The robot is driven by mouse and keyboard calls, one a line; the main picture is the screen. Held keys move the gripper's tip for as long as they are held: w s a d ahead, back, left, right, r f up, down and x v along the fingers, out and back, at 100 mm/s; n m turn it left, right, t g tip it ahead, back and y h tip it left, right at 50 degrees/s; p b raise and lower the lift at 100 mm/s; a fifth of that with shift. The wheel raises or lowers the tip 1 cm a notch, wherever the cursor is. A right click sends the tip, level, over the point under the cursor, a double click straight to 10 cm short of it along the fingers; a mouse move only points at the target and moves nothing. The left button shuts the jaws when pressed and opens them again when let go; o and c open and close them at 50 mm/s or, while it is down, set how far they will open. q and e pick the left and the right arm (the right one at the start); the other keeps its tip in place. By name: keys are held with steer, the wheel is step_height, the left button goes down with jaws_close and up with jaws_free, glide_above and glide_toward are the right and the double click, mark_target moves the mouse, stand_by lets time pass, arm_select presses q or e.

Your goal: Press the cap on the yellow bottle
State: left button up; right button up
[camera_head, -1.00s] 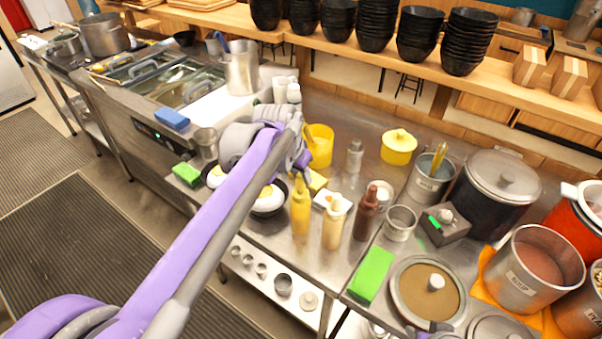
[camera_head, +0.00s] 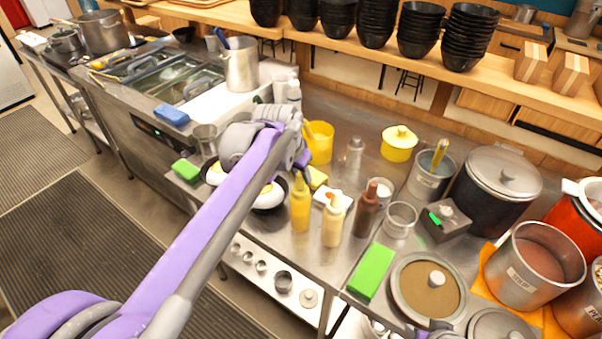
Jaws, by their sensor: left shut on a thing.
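The yellow bottle (camera_head: 300,208) stands upright on the steel counter, left of a cream-coloured bottle (camera_head: 333,222) and a brown bottle (camera_head: 366,210). My left gripper (camera_head: 304,163) is directly above and just behind the yellow bottle's top, pointing away from me. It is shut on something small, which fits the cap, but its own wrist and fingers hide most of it. I cannot tell whether the cap touches the bottle's neck. My right gripper does not show; only a small dark purple piece appears at the bottom edge.
Behind the gripper stands a yellow cup (camera_head: 319,142). Two black bowls with egg (camera_head: 268,198) are left of the bottle. A clear bottle (camera_head: 355,158) and a yellow lidded pot (camera_head: 398,144) stand further back. A green block (camera_head: 371,272) lies at the front right.

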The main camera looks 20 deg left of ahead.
arm_select(q)
steer(key=shift+f, duration=0.2)
steer(key=o, duration=1.4)
steer(key=shift+r, duration=0.15)
steer(key=shift+r+p, duration=1.7)
steer(key=shift+r, duration=1.45)
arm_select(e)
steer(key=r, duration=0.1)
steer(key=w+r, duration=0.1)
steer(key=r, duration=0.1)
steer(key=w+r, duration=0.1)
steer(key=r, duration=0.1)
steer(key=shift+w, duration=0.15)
arm_select(q)
steer(key=shift+f, duration=0.1)
